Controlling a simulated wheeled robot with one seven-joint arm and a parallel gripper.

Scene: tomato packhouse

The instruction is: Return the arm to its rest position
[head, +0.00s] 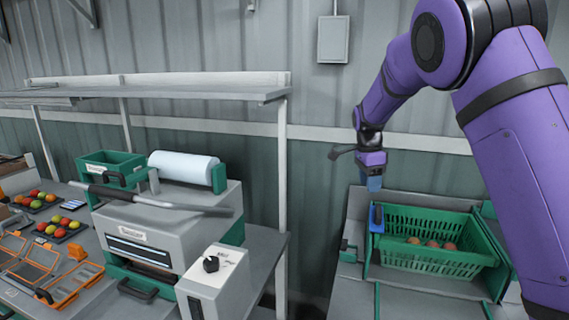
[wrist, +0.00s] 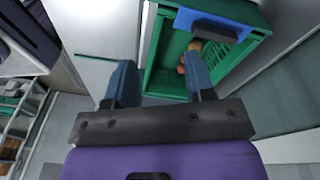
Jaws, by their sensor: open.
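My purple arm reaches in from the right of the head view. My gripper (head: 374,184) points down near the left end of the green crate (head: 440,266), above its blue handle piece (head: 377,218). In the wrist view my gripper (wrist: 160,88) shows two blue fingers spread apart with nothing between them. The crate also shows in the wrist view (wrist: 152,52), beyond the fingers, with the blue piece (wrist: 185,20) on its rim. A few reddish tomatoes (head: 432,243) lie in the crate.
A sealing machine (head: 165,225) with a film roll (head: 183,166) stands left of the crate, under a grey shelf (head: 150,88). Trays of tomatoes (head: 58,229) and a small green bin (head: 112,165) are at far left. A wall box (head: 333,39) hangs behind.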

